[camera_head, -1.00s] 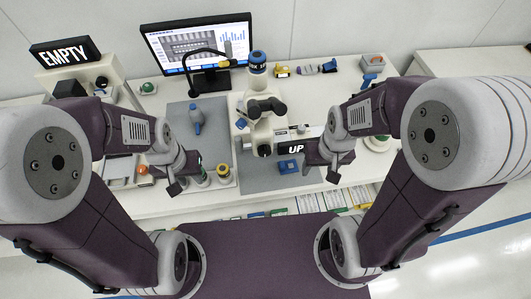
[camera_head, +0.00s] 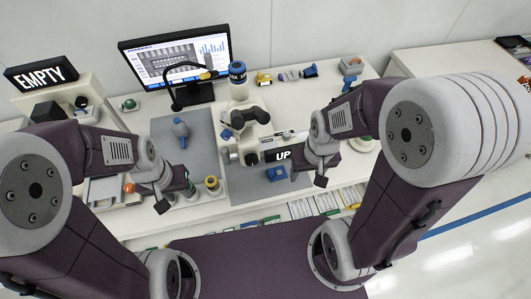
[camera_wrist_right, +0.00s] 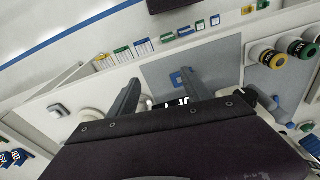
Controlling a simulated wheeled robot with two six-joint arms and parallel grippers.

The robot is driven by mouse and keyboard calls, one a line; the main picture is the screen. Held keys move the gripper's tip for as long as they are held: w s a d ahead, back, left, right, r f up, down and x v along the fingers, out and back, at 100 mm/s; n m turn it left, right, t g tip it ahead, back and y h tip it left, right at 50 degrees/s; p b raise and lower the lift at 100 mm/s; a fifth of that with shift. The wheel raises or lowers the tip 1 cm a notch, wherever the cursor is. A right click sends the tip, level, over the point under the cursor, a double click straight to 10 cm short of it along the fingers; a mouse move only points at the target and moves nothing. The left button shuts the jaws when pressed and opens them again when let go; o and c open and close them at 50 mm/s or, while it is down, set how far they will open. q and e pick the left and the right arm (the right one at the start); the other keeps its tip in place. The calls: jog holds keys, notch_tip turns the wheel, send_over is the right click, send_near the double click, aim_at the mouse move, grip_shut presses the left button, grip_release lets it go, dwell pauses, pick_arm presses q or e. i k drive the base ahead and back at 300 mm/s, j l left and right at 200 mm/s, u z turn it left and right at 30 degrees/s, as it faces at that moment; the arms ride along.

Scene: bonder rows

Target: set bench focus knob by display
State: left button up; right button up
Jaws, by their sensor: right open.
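A microscope (camera_head: 243,118) stands on the bench, with a dark round knob (camera_head: 252,158) low on its front side. A black sign reading UP (camera_head: 284,155) is beside that knob. A monitor (camera_head: 175,62) at the back shows a grey picture and blue bars. My right gripper (camera_head: 320,180) is right of the UP sign, above the bench's front. In the right wrist view its two fingers (camera_wrist_right: 165,92) are apart with nothing between them. My left gripper (camera_head: 162,205) hangs over the bench's front left; its jaw opening is too small to tell.
A blue block (camera_head: 276,174) lies on the grey mat (camera_head: 240,185) close to my right gripper. An EMPTY sign (camera_head: 42,76) is at the back left. Papers line the bench's front edge.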

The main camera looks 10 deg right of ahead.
aim_at(251, 158)
jog(key=k+l+z, duration=0.35)
jog(key=k+l+u, duration=0.1)
jog(key=l+u, duration=0.25)
jog(key=k+l+u, duration=0.15)
jog(key=l+u, duration=0.25)
jog(key=k+l+u, duration=0.2)
jog(key=u, duration=0.15)
jog(key=k+l, duration=0.05)
jog(key=l, duration=0.05)
